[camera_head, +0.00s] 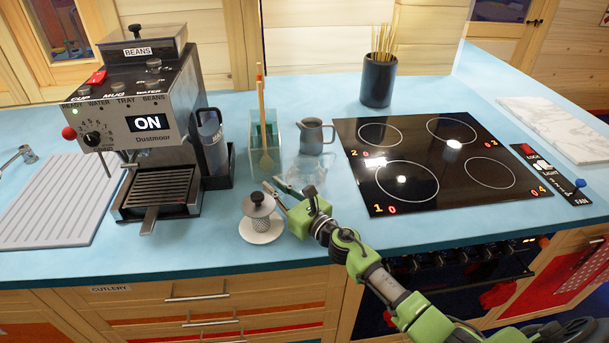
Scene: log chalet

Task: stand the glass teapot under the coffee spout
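The clear glass teapot (307,172) stands on the blue counter, left of the hob, and is hard to make out. The coffee machine (150,105) stands at the left, marked ON; its spout (129,158) is over a slatted drip tray (160,186). No vessel shows on the tray. My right gripper (277,186) reaches in from the lower right, its fingers at the near left side of the teapot. I cannot tell whether they touch or hold its glass. My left gripper is not in view.
A grey jug (313,136) and a glass box (265,142) with wooden utensils stand behind. A bottle (212,142) in a dark holder adjoins the machine.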

